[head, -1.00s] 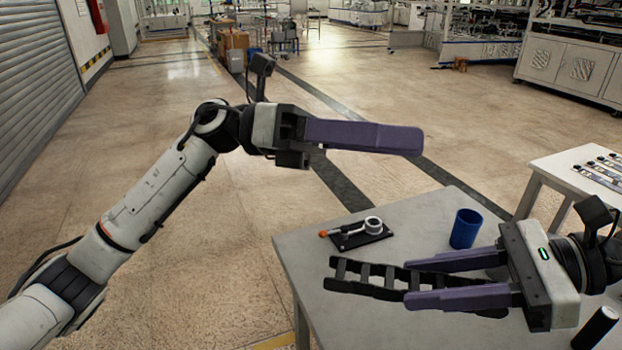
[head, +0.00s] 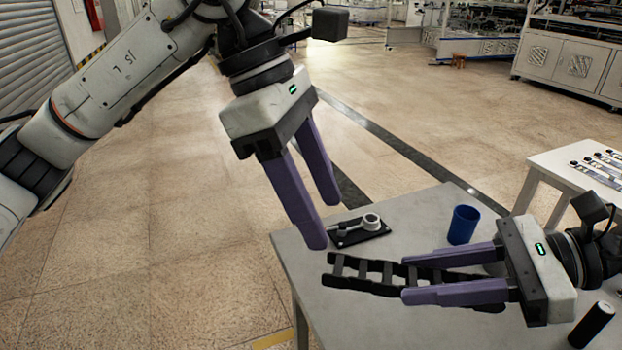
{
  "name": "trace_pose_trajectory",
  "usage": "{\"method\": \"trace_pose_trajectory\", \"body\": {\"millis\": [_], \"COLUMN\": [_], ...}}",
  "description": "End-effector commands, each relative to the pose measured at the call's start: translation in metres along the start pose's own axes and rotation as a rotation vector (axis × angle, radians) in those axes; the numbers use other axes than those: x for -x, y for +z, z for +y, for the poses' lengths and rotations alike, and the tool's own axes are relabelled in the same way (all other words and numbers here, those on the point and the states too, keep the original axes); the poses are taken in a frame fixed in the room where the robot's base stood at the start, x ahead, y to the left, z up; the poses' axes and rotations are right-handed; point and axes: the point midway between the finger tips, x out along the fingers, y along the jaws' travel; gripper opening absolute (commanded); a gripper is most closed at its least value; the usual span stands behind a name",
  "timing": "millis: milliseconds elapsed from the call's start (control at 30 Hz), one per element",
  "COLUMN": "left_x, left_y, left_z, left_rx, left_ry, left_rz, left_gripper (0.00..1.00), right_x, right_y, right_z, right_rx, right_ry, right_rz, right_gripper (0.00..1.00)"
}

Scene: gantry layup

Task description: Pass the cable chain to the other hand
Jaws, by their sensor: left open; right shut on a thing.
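The black cable chain (head: 372,277) looks like a ladder of links and shows over the grey table, running left to right. My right gripper (head: 452,277) comes in from the right and is shut on the chain, its purple fingers on either side of it. The chain's left part sticks out past the fingertips. My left gripper (head: 326,226) is open and empty, its purple fingers pointing down at the table's left edge, up and left of the chain's free end. It is apart from the chain.
On the grey table (head: 420,222) a small black stand with a white ring (head: 370,222) lies close to my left fingertips. A blue cup (head: 464,225) stands behind my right gripper. A black cylinder (head: 592,327) is at the lower right. A second white table (head: 572,163) stands at the right.

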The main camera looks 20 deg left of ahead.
Motion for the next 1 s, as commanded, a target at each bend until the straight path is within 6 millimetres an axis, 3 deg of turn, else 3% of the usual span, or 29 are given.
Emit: {"method": "trace_pose_trajectory", "body": {"millis": [200,433,867,1000], "left_x": [-0.044,-0.077,-0.088,-0.088], "left_y": [0.0,0.001,0.001,0.001], "left_z": [-0.001,0.0,0.0,0.0], "left_rx": [0.0,0.001,0.0,0.0], "left_ry": [-0.003,-0.002,-0.001,-0.001], "left_rz": [0.0,-0.002,-0.003,-0.003], "left_gripper": [0.55,0.55,0.55,0.36], "right_x": [0.0,0.0,0.0,0.0], "right_y": [0.001,0.001,0.001,0.001], "right_z": [0.0,0.0,0.0,0.0], "right_rx": [0.001,0.001,0.001,0.001], "right_ry": [0.0,0.0,0.0,0.0], "right_rz": [-0.001,-0.001,-0.001,-0.001], "right_gripper": [0.07,0.07,0.07,0.07]}}
